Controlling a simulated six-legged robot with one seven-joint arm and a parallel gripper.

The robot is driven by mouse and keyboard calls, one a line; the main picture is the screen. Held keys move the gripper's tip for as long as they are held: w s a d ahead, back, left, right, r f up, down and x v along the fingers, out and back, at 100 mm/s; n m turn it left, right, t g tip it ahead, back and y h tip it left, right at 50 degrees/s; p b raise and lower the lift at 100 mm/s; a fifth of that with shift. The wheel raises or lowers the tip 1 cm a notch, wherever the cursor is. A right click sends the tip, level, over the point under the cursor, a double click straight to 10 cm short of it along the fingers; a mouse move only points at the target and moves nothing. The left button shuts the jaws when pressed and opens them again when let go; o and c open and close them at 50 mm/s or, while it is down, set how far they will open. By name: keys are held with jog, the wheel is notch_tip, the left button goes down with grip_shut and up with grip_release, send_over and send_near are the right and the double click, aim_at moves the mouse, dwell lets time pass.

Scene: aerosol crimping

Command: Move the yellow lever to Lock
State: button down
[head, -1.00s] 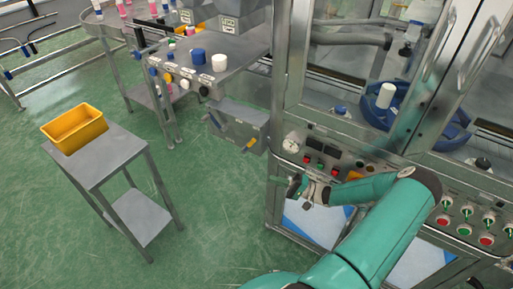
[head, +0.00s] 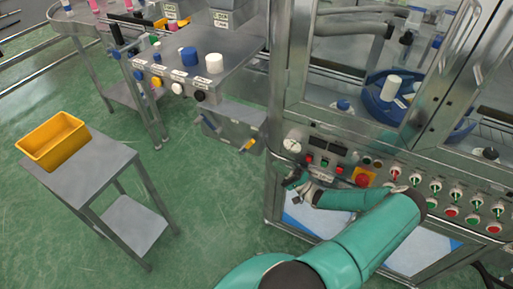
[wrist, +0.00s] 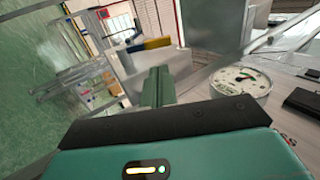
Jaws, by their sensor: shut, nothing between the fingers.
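The yellow lever (head: 248,145) sticks out from a grey metal box (head: 230,122) on the left side of the machine, with a blue lever (head: 210,122) to its left. The yellow lever also shows in the wrist view (wrist: 157,43), beyond my fingers. My gripper (head: 293,183) is in front of the machine's control panel, to the right of and below the yellow lever in the head view, and apart from it. In the wrist view its green fingers (wrist: 157,86) are together and empty. I cannot read a Lock mark.
A round gauge (head: 291,145), buttons and a red emergency stop (head: 362,180) are on the panel close to my gripper. The gauge is large at right in the wrist view (wrist: 240,84). A yellow bin (head: 53,140) stands on a small table at left. Green floor is free between.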

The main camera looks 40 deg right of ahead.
aim_at(251, 142)
jog(key=x, duration=1)
jog(key=shift+w, duration=0.1)
jog(key=shift+f, duration=0.1)
jog(key=shift+a, duration=0.1)
jog(key=shift+w+a+r+g+h, duration=0.1)
jog(key=shift+w+r+g+h, duration=0.25)
jog(key=shift+r+g, duration=0.35)
jog(key=shift+r+x, duration=0.25)
jog(key=shift+x, duration=2.45)
